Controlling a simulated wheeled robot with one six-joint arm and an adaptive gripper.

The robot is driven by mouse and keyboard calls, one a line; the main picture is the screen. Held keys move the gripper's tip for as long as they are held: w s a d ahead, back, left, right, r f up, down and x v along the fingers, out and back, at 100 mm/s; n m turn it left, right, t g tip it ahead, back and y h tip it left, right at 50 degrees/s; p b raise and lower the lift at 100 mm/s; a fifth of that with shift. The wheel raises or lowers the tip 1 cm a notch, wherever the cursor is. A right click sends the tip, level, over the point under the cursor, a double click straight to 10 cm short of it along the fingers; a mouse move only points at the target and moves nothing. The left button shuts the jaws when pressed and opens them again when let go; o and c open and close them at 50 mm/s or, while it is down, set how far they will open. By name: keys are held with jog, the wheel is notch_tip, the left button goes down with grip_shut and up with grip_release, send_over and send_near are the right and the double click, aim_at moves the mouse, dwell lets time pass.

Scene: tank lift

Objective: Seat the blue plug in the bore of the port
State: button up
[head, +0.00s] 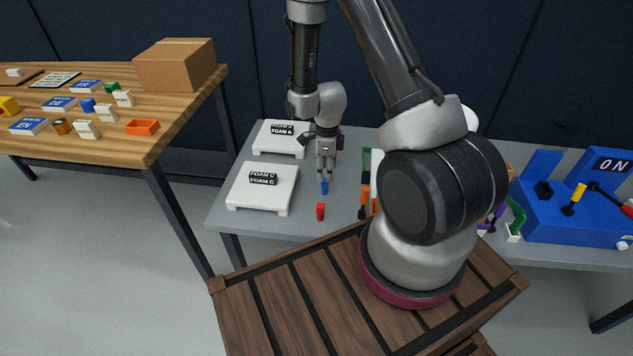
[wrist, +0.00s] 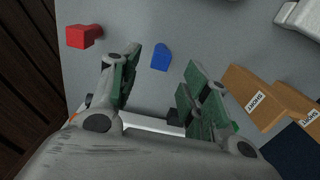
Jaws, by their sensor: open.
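In the wrist view the plug (wrist: 160,57) shows between the two green-padded fingers, nearer the left one, with clear gaps on both sides. My gripper is open and empty. A blue console (head: 585,215) at the right carries a dark hexagonal fitting (head: 543,189). I cannot tell whether this is the port, and no bore shows clearly.
My arm hides the table's middle. A wooden table (head: 185,100) at left holds a carton (head: 175,67).

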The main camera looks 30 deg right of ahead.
aim_at(325, 180)
notch_tip(325, 180, down, 8)
jog(key=shift+w+a+r, duration=0.1)
jog(key=shift+w+r, duration=0.05)
dwell(0.3)
jog(key=c, duration=1)
